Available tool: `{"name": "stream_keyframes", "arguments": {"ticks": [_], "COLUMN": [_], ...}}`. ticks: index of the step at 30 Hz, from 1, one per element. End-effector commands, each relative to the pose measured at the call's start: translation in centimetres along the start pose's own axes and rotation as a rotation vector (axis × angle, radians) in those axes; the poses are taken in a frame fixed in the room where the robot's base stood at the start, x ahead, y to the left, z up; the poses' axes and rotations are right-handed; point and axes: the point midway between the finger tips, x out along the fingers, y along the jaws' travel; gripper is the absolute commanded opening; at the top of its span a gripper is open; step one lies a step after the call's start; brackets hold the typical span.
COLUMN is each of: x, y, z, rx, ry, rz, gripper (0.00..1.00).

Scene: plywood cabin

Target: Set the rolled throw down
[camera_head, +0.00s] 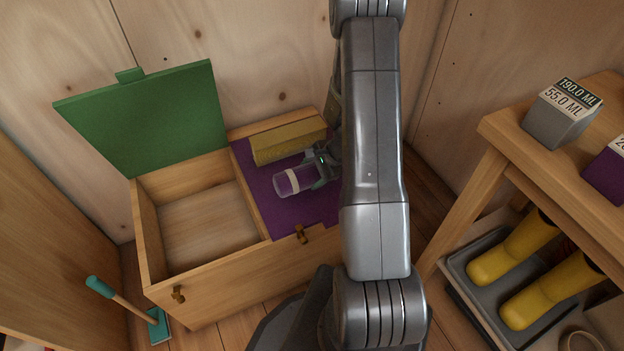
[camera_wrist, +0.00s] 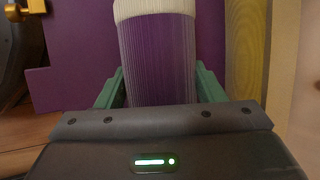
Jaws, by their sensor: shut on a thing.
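I cannot tell whether the throw touches the lid. My arm hides the lid's right part.
The chest's left compartment (camera_head: 205,225) is open and empty, its green lid (camera_head: 150,115) raised. An olive-yellow block (camera_head: 290,140) lies along the back of the purple lid. A wooden table (camera_head: 500,125) with yellow boots (camera_head: 515,250) below stands at right. A teal-handled brush (camera_head: 130,305) is at left.

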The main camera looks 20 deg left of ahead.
Motion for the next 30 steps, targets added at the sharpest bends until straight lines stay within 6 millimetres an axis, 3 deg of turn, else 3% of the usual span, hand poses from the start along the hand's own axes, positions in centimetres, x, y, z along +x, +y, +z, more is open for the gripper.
{"name": "stream_keyframes", "arguments": {"ticks": [5, 16, 17, 20, 30], "x": [2.3, 2.7, 2.7, 2.6, 2.4], "y": [1.1, 1.2, 1.2, 1.2, 1.2], "z": [-1.0, -1.2, -1.1, -1.1, -1.0], "rx": [0.001, -0.001, -0.001, -0.001, -0.001], "ry": [0.000, 0.000, 0.000, 0.000, -0.001], "rz": [0.001, 0.000, 0.000, 0.001, 0.002], "gripper": [0.30, 0.30, 0.66, 0.84, 0.84]}}
